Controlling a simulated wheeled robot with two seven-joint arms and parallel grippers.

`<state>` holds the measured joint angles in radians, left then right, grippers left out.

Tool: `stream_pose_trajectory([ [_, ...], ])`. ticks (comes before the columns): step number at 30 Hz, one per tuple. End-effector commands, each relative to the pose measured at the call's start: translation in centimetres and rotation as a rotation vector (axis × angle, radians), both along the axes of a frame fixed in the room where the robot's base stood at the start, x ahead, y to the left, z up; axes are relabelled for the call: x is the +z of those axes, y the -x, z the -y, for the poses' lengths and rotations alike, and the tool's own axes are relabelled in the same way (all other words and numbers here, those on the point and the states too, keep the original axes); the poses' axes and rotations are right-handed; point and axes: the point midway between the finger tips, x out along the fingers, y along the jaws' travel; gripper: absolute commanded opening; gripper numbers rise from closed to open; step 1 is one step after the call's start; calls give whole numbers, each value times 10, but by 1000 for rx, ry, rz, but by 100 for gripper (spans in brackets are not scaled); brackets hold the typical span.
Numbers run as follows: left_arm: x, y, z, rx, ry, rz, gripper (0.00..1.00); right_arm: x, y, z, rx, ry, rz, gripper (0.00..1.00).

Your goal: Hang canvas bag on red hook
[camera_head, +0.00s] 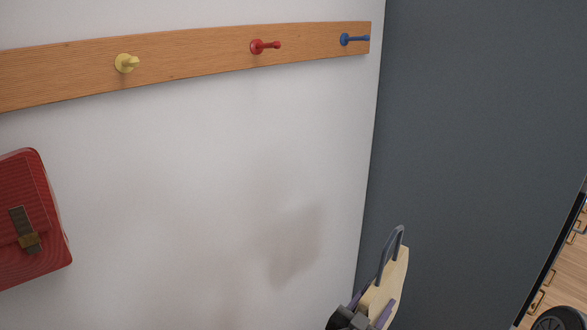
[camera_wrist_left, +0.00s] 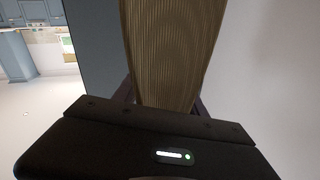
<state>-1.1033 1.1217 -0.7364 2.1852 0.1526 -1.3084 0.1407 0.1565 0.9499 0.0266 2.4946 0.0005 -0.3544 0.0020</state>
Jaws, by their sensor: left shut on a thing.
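The red hook (camera_head: 262,46) sticks out of a wooden rail high on the wall, between the yellow hook (camera_head: 126,63) and the blue hook (camera_head: 353,39). It is bare. The canvas bag (camera_head: 397,272) is beige with a dark grey looped handle on top, at the lower right of the head view, below and right of the red hook. My left gripper (camera_head: 371,305) is shut on the bag, which hides part of it. In the left wrist view the bag (camera_wrist_left: 172,50) fills the upper middle, between the fingers. My right gripper is not in view.
The wooden rail (camera_head: 195,59) runs along the white wall. A red bag (camera_head: 32,205) with a dark strap and buckle is at the far left. A dark grey panel (camera_head: 470,130) stands right of the wall. The wall below the red hook is clear.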

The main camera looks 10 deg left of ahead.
Motion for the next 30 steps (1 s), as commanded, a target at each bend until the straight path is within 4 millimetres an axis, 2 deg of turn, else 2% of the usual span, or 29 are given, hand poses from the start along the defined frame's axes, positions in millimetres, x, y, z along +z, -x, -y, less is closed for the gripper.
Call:
stream_pose_trajectory([
  [1,17,-6,0,-18,15,7,0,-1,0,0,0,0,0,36],
  [5,57,-16,-1,-84,17,11,0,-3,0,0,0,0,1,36],
  [11,135,-34,-24,-157,14,13,0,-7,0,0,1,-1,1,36],
  [14,184,-42,-50,-167,9,18,0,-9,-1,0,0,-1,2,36],
  [18,257,-46,-98,-142,5,17,0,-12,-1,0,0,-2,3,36],
  [21,305,-44,-134,-99,2,17,0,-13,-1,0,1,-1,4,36],
  [24,344,-38,-164,-49,1,14,0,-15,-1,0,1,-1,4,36],
  [27,368,-32,-183,-14,0,8,0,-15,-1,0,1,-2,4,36],
  [30,379,-29,-192,5,1,3,0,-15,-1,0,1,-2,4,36],
])
